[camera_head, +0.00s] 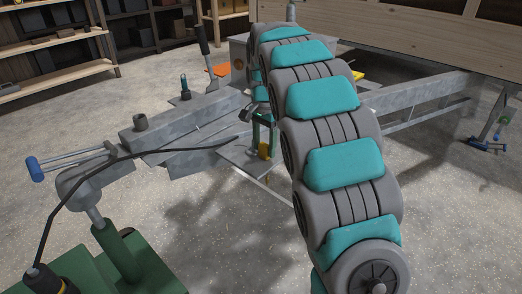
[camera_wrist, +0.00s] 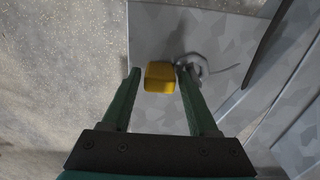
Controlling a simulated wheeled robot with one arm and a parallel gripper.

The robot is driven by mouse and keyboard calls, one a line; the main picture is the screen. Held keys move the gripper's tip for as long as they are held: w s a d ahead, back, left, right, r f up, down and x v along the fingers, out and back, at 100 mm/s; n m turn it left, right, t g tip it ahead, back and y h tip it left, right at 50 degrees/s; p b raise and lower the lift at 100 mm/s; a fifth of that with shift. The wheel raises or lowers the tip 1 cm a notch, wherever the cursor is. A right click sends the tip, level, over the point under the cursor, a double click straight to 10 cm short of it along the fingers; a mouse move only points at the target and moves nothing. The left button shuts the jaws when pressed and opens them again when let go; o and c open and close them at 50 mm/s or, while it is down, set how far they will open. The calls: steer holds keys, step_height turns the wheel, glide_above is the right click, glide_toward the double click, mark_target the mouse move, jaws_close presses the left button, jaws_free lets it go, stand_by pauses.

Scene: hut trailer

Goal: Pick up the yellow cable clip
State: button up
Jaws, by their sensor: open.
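The yellow cable clip (camera_wrist: 159,77) is a small block on a grey metal plate (camera_wrist: 150,30) in the wrist view. My gripper (camera_wrist: 158,72) is open, with one green finger to the left of the clip and one to the right. The clip shows between the fingertips, with a gap on the left side; whether the right finger touches it I cannot tell. In the head view the clip (camera_head: 264,150) shows as a small yellow patch beside my gripper (camera_head: 262,140), on the plate of the trailer frame. My arm hides part of the area behind it.
A grey ring-like part (camera_wrist: 195,66) with a thin cable lies right by the right fingertip. The grey trailer frame (camera_head: 190,130) runs around the plate, with a black cable (camera_head: 140,155) across it. Wooden shelves (camera_head: 60,50) are behind.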

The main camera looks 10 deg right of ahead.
mark_target(264, 144)
steer(key=shift+f, duration=0.25)
jaws_close()
steer(key=shift+r, duration=0.1)
stand_by(0.4)
steer(key=shift+r, duration=4.95)
